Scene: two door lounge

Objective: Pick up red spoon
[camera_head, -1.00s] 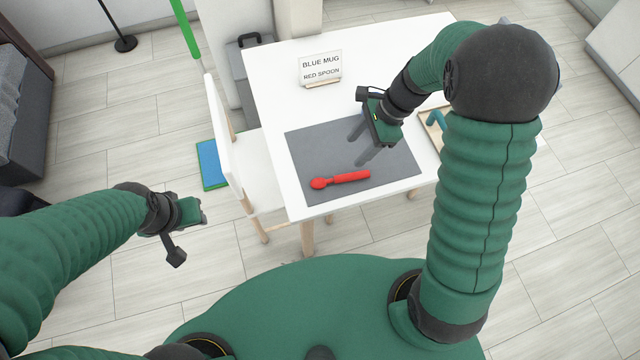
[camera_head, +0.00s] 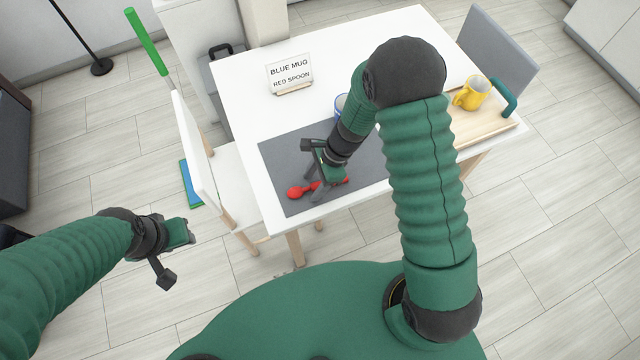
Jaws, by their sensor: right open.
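The red spoon (camera_head: 297,192) lies on the grey mat (camera_head: 281,159) on the white table, its round end toward the left. My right gripper (camera_head: 315,187) is open right over the spoon's handle and hides part of it. One finger shows on each side of the handle. Whether the fingers touch the spoon or mat I cannot tell. My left gripper (camera_head: 182,258) is out over the floor at the left, away from the table; the gap between its fingers does not show clearly.
A sign (camera_head: 290,74) reading "BLUE MUG / RED SPOON" stands at the back. A blue-rimmed mug (camera_head: 341,104) is partly hidden behind my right arm. A yellow mug (camera_head: 472,93) stands on a wooden tray (camera_head: 487,128) at the right. A white chair (camera_head: 196,150) is left of the table.

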